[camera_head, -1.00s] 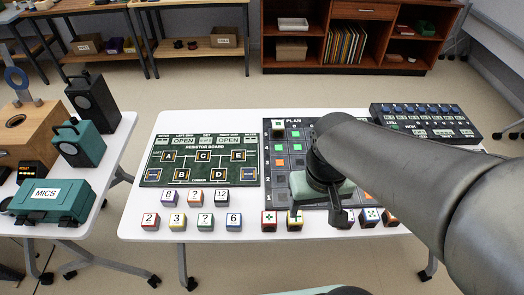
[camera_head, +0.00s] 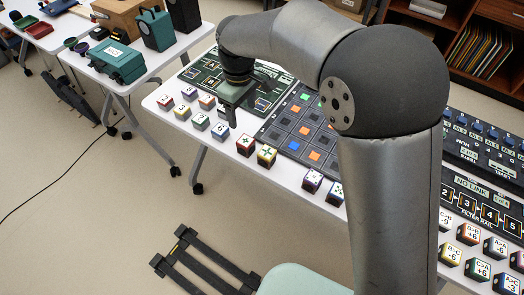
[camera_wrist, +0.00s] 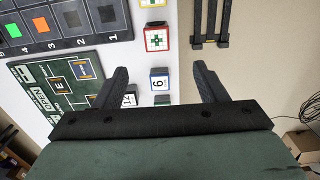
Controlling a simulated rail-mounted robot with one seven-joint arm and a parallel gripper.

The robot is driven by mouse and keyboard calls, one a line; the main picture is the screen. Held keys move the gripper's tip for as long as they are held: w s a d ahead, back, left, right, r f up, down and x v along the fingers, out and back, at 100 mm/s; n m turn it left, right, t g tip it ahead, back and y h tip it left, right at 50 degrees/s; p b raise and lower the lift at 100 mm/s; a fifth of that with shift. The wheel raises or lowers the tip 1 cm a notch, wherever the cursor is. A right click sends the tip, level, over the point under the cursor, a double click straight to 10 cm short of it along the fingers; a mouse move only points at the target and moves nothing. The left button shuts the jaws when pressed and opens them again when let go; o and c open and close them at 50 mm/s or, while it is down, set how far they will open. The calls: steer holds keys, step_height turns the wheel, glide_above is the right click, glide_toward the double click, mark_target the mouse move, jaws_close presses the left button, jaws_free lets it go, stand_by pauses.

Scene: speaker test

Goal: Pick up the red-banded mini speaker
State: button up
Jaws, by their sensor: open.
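Two small cubes show red edges, and I cannot tell which is the red-banded mini speaker. One is a red-edged cube with a cross (camera_head: 245,146) in the front row; it also shows in the wrist view (camera_wrist: 157,39). The other is a red-edged number cube (camera_head: 166,102) at the row's left end. My gripper (camera_head: 228,112) is open and empty above the cube rows, left of the cross cube. In the wrist view, a blue-edged "6" cube (camera_wrist: 160,78) appears between my fingertips (camera_wrist: 160,73), lower down.
More cubes stand close by, including a yellow-edged one (camera_head: 266,157) and a green-edged one (camera_head: 200,122). Behind them lie the green resistor board (camera_head: 200,72) and the dark plan board (camera_head: 283,137). The table's front edge is close to the cubes. A black frame (camera_head: 200,265) lies on the floor.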

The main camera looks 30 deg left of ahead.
mark_target(246, 140)
step_height(246, 140, down, 11)
steer(key=shift+w+a+r+p, duration=0.1)
steer(key=shift+p, duration=0.25)
steer(key=shift+w+f+p, duration=0.15)
steer(key=shift+f+p, duration=0.1)
steer(key=shift+f, duration=1.15)
steer(key=shift+w+f+p, duration=0.1)
steer(key=shift+f+p, duration=0.1)
steer(key=shift+f, duration=1.15)
steer(key=c, duration=1.1)
steer(key=shift+r, duration=0.1)
